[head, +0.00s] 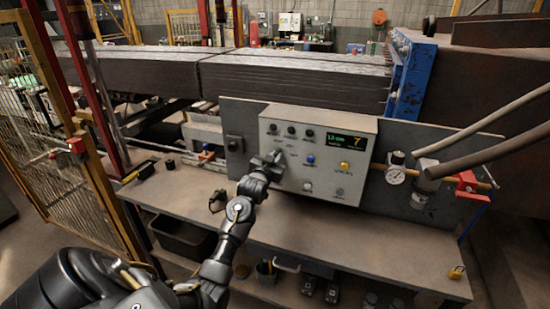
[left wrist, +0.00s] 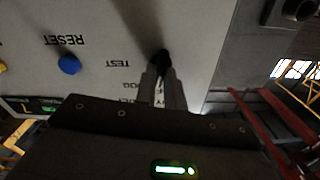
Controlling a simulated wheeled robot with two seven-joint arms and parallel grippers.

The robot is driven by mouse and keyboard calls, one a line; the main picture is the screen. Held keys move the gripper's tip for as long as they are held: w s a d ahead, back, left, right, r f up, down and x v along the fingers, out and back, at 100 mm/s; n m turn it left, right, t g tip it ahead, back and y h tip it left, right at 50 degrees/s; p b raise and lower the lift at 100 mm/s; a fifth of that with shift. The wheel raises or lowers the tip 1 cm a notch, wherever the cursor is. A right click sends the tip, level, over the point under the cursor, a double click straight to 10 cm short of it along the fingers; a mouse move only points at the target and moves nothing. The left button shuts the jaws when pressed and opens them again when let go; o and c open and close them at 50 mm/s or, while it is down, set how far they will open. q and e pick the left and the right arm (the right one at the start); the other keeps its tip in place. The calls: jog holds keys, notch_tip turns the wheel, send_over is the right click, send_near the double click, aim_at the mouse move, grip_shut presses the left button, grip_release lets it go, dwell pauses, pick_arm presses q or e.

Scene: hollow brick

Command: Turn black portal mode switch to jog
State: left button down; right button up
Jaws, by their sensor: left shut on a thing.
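The light grey control panel (head: 325,180) stands on the workbench, with several black knobs along its top left. My left gripper (head: 273,160) reaches the panel's left part, below those knobs. In the left wrist view its two fingers (left wrist: 163,75) are closed together on a small black switch (left wrist: 163,55), against the panel face. The word TEST is printed beside it, and letters ending in OG are partly covered by the gripper. The switch's pointer direction cannot be made out; in the head view the gripper hides it. My right gripper is not in view.
A blue button (head: 310,159) and a yellow button (head: 344,165) sit right of the gripper, under a lit display (head: 346,142). A pressure gauge (head: 396,175) and red valve (head: 467,182) stand farther right. The bench top (head: 330,232) in front is mostly clear.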

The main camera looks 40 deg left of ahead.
pick_arm(q)
jog(key=m, duration=0.6)
jog(key=shift+d, duration=0.1)
jog(key=shift+m, duration=0.3)
dwell(0.3)
jog(key=c, duration=1.5)
grip_release()
jog(key=b+v, duration=0.2)
jog(key=v, duration=0.8)
jog(key=shift+s+d+b, duration=0.15)
jog(key=shift+s+b, duration=0.15)
jog(key=shift+b, duration=0.05)
